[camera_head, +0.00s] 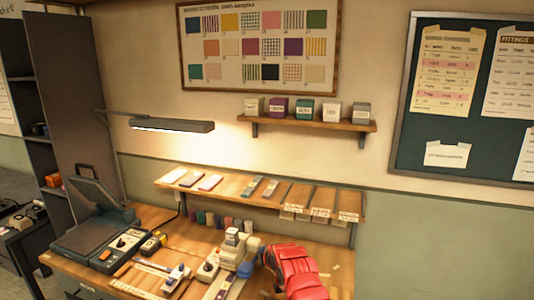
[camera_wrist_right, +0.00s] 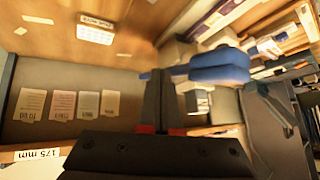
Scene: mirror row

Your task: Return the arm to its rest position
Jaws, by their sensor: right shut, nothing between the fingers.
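My right arm (camera_head: 292,272) shows as a red link at the lower right of the bench in the head view. Its gripper cannot be made out there. In the right wrist view my right gripper (camera_wrist_right: 160,82) has dark fingers with red patches near their base. The fingers are together with nothing between them. A blue rounded part (camera_wrist_right: 220,66) shows beyond and beside the fingertips; I cannot tell whether it touches them. My left arm and gripper are not in view.
The wooden bench (camera_head: 70,265) holds a flip-lid device (camera_head: 98,232) on the left, a grey-white device (camera_head: 236,248) beside my arm, and small tools. A sloped wooden shelf (camera_head: 228,190) with samples runs behind. A lamp (camera_head: 172,125) hangs above. A dark cabinet stands left.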

